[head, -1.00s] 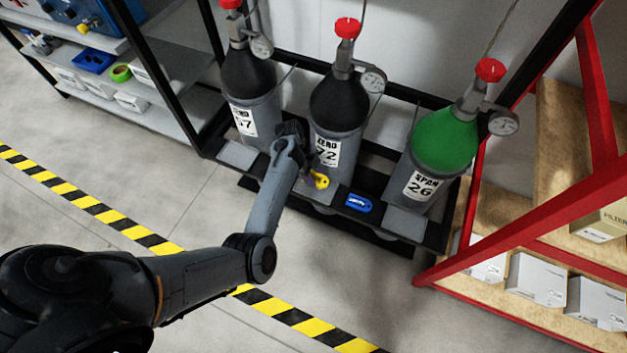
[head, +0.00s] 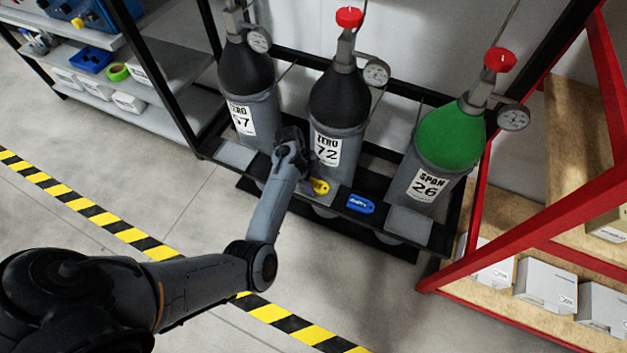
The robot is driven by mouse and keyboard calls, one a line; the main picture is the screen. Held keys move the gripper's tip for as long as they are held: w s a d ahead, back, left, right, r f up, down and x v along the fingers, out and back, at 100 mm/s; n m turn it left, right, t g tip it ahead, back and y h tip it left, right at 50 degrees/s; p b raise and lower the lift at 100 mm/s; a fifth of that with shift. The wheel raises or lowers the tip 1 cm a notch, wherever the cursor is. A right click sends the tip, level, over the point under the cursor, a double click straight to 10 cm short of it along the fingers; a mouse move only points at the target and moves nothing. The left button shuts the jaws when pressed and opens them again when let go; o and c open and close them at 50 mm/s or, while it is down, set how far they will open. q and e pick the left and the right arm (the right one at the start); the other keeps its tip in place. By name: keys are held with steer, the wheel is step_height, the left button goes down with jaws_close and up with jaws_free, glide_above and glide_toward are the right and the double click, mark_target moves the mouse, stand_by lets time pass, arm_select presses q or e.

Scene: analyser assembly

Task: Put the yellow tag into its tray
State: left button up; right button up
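The yellow tag (head: 319,187) shows at the front of the rack, below the middle cylinder labelled ZERO 72 (head: 326,148). It is over or on a light grey tray plate (head: 332,203); I cannot tell whether it touches. My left gripper (head: 304,183) points down right beside the tag's left end. My own wrist hides most of its fingers, so neither their opening nor a grip on the tag can be made out. My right gripper is not in view.
A blue tag (head: 360,204) lies on the rack front, right of the yellow one. Empty grey plates sit left (head: 235,153) and right (head: 409,225). Black ZERO 57 (head: 244,118) and green SPAN 26 (head: 428,183) cylinders flank the middle one. A red-framed shelf (head: 500,245) stands at right.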

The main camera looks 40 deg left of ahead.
arm_select(q)
steer(key=shift+a+r+p, duration=0.1)
steer(key=shift+r+p, duration=0.2)
steer(key=shift+r, duration=0.25)
steer(key=s+a+r+n+y+p, duration=0.3)
steer(key=s+a+r+p, duration=0.25)
steer(key=r, duration=0.45)
steer(key=s+d+r+n+t, duration=0.1)
steer(key=s+d+r+n, duration=0.2)
steer(key=s+d, duration=0.6)
steer(key=s+d+r+n+t+y, duration=0.1)
steer(key=s+d+r+n, duration=0.2)
steer(key=s+d+n, duration=0.3)
steer(key=s+d, duration=0.3)
steer(key=s, duration=0.2)
steer(key=shift+d+r+n, duration=0.25)
steer(key=shift+r+n, duration=0.05)
steer(key=shift+r, duration=0.05)
steer(key=shift+s, duration=0.1)
step_height(320, 180, up, 53)
steer(key=p, duration=5.3)
